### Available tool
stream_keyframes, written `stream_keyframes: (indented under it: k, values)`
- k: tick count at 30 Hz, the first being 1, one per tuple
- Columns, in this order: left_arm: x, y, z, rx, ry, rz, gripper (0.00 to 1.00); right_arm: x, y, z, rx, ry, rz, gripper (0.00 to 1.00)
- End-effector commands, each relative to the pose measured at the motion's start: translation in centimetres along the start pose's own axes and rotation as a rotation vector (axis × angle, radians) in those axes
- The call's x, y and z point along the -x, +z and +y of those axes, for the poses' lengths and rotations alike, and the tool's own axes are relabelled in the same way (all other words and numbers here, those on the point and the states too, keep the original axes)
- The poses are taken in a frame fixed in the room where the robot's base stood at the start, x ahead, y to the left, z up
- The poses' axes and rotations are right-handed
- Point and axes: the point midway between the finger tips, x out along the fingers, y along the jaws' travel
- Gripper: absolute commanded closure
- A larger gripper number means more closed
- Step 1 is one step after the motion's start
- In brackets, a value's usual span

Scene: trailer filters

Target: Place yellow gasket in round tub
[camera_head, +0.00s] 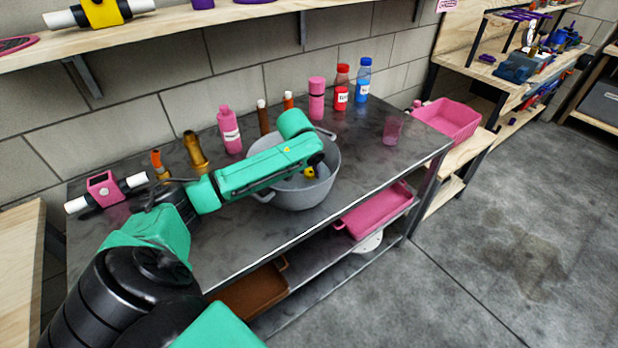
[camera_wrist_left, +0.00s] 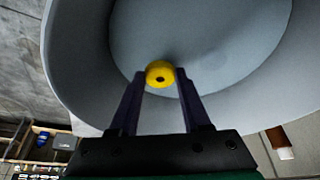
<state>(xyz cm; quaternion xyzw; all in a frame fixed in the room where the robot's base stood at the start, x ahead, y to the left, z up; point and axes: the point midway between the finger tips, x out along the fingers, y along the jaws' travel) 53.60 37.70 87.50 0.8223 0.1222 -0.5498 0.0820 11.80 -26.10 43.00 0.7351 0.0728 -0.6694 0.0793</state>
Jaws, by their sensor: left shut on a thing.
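The round tub (camera_head: 325,185) is a grey bowl with side handles on the dark metal table. In the left wrist view the tub (camera_wrist_left: 80,50) fills most of the picture. The yellow gasket (camera_wrist_left: 160,73) is a small ring with a dark hole, held between the fingertips of my left gripper (camera_wrist_left: 160,80). In the head view the gasket (camera_head: 309,172) shows inside the tub's outline, below my left wrist. My left gripper is shut on it and points into the tub. I cannot tell whether the gasket touches the tub's floor. My right gripper is not in view.
Behind the tub stand a pink bottle (camera_head: 229,130), a pink canister (camera_head: 317,99), a red bottle (camera_head: 341,95) and a blue-capped bottle (camera_head: 363,82). Brown bottles (camera_head: 194,153) stand left, near my arm. A pink cup (camera_head: 393,129) stands right. The table's front right is clear.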

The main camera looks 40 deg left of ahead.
Motion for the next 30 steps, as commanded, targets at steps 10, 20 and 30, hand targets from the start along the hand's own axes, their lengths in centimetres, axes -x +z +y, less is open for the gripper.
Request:
stream_keyframes:
  k: [10,20,30]
  values:
    - [-3.3,1.4,0.0,0.000,0.000,-0.001,1.00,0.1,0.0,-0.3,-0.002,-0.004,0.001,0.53]
    - [-3.4,1.5,0.0,-0.001,0.000,-0.001,0.23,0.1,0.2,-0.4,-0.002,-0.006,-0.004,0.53]
    - [-2.2,1.3,0.0,0.000,0.000,0.001,0.23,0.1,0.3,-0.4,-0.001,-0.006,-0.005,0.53]
